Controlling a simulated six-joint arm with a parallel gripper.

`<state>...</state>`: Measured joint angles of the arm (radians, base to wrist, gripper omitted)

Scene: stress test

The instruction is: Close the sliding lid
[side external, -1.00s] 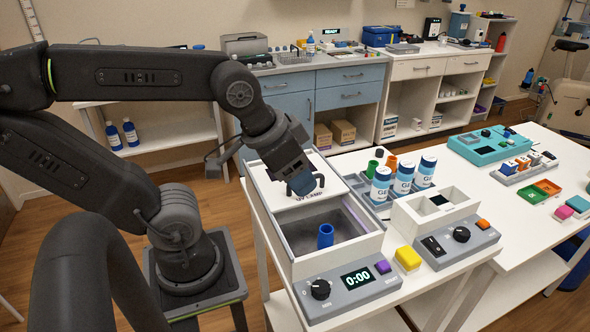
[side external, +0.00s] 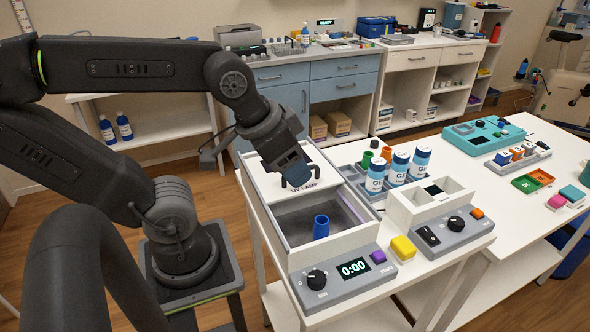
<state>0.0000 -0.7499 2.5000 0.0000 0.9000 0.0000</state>
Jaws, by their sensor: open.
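The sliding lid (side external: 267,187) is a white panel marked UV LAMP on a white-and-grey box (side external: 350,240). It covers the rear of the box, and the front of the opening is uncovered. A blue cup (side external: 321,227) stands upright inside the open part. My gripper (side external: 298,180) is open, pointing down at the dark handle near the lid's front edge. The gripper partly hides the handle, and I cannot tell whether the fingers touch it.
A timer panel (side external: 340,284) reading 0:00 is at the box's front. A second table (side external: 520,225) holds coloured trays.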

